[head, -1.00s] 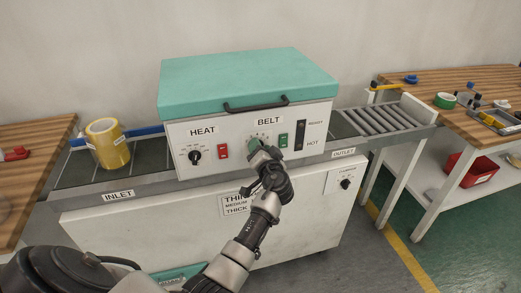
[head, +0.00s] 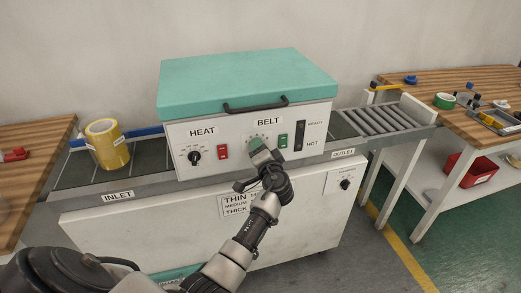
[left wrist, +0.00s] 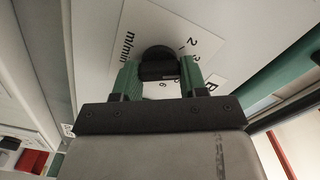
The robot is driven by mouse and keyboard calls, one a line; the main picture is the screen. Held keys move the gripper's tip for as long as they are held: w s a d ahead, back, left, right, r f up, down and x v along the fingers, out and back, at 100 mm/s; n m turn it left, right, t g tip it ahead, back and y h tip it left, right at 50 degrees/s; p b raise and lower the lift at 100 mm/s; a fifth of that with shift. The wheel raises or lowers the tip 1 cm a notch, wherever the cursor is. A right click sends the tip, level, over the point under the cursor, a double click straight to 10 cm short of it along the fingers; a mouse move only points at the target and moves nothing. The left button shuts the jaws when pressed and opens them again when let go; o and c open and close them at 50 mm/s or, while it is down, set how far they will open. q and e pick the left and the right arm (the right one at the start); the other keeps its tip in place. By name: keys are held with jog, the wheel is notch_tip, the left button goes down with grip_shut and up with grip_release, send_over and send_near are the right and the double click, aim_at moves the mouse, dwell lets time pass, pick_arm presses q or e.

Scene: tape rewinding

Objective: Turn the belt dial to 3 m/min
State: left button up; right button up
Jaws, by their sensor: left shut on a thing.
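The black belt dial (left wrist: 158,62) shows in the left wrist view between the two green finger pads of my left gripper (left wrist: 160,78), which is shut on it. Around it is a white scale plate (left wrist: 140,22) marked m/min, with the digits 2, 3 and 6 readable in part. The dial's pointer cannot be made out. In the head view my left gripper (head: 260,150) is at the panel under the BELT label (head: 268,122) and covers the dial. My right gripper is not in view.
The heat dial (head: 195,155) and a red switch (head: 222,151) are left of my gripper. A green switch (head: 283,141) is close on its right. The teal lid (head: 245,78) with a black handle (head: 256,104) is above. A yellow tape roll (head: 108,145) stands at the inlet.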

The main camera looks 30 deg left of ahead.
pick_arm(q)
jog(key=o, duration=0.9)
jog(key=b+v, duration=0.1)
jog(key=v, duration=1)
